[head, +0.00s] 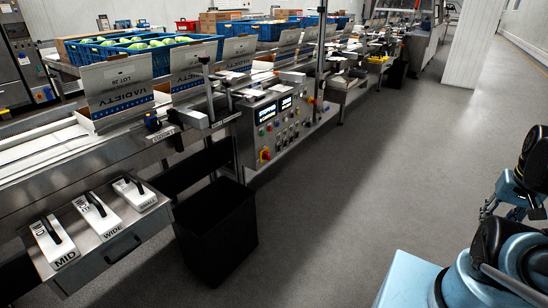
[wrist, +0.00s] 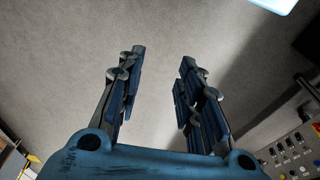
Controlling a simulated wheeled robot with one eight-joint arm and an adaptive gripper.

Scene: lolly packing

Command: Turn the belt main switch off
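The control panel (head: 284,120) stands under the conveyor in the middle of the head view, with two lit displays, one seeming to read STOPPED, and several knobs and buttons. In the wrist view part of a panel (wrist: 292,150) with buttons shows at the lower right. My gripper (wrist: 159,62) is open and empty, its fingers spread over bare floor and apart from the panel.
A black bin (head: 215,230) stands on the floor left of the panel. White blocks marked MID and WIDE (head: 97,215) lie on a steel shelf at the front left. VARIETY cartons (head: 120,88) stand along the conveyor. The grey floor (head: 400,150) right of the line is clear.

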